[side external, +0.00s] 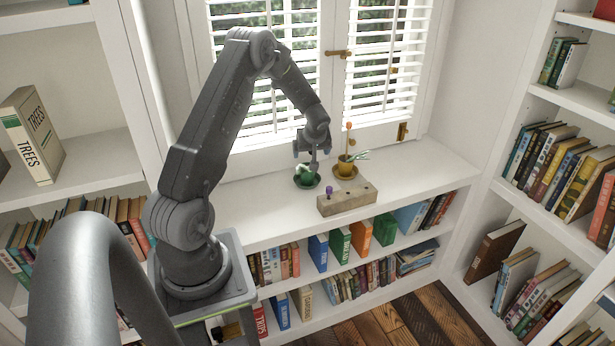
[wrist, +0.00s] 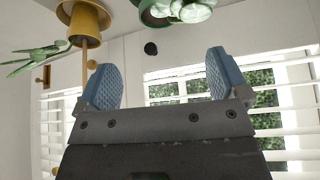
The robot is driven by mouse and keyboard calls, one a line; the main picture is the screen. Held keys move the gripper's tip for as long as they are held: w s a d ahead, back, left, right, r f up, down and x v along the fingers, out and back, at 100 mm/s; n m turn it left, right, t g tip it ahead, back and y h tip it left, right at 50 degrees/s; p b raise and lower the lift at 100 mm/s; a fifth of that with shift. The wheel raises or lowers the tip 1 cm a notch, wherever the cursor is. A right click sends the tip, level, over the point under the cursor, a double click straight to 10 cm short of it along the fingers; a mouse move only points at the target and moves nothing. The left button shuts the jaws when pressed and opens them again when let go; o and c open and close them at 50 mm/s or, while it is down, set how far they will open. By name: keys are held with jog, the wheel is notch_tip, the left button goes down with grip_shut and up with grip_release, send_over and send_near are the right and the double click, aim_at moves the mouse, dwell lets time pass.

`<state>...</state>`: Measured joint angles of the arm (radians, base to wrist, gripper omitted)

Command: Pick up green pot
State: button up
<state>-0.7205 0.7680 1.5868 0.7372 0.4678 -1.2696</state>
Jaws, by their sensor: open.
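The green pot (side external: 306,183) sits on the white window ledge, with a green plant (side external: 304,171) in it. In the wrist view part of the green pot (wrist: 153,13) shows at the top edge, cut off by the frame, with pale green rounded leaves beside it. My gripper (side external: 313,167) is just above and beside the green pot in the side view, its fingers pointing down. In the wrist view my gripper (wrist: 161,62) has its two blue pads wide apart with nothing between them. The pot lies beyond the fingertips. Whether a fingertip touches the plant is unclear.
A yellow pot (side external: 346,170) with a plant and an upright orange-tipped stick stands close right of the green pot. A wooden block (side external: 346,201) with a purple piece (side external: 329,190) lies in front. Shuttered windows stand behind. The ledge (side external: 420,172) is clear at right.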

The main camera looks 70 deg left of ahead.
jog(key=x, duration=1.2)
jog(key=shift+f, duration=0.3)
jog(key=shift+w+r, duration=0.1)
jog(key=c, duration=1.3)
jog(key=shift+o, duration=0.2)
jog(key=shift+a+r, duration=0.1)
jog(key=shift+r, duration=0.4)
jog(key=r, duration=0.2)
jog(key=s+r, duration=0.1)
jog(key=shift+a+r, duration=0.15)
jog(key=shift+r, duration=0.25)
jog(key=s+a+r, duration=0.2)
jog(key=s+r, duration=0.7)
jog(key=s, duration=0.1)
jog(key=shift+s, duration=0.25)
jog(key=shift+a+r, duration=0.1)
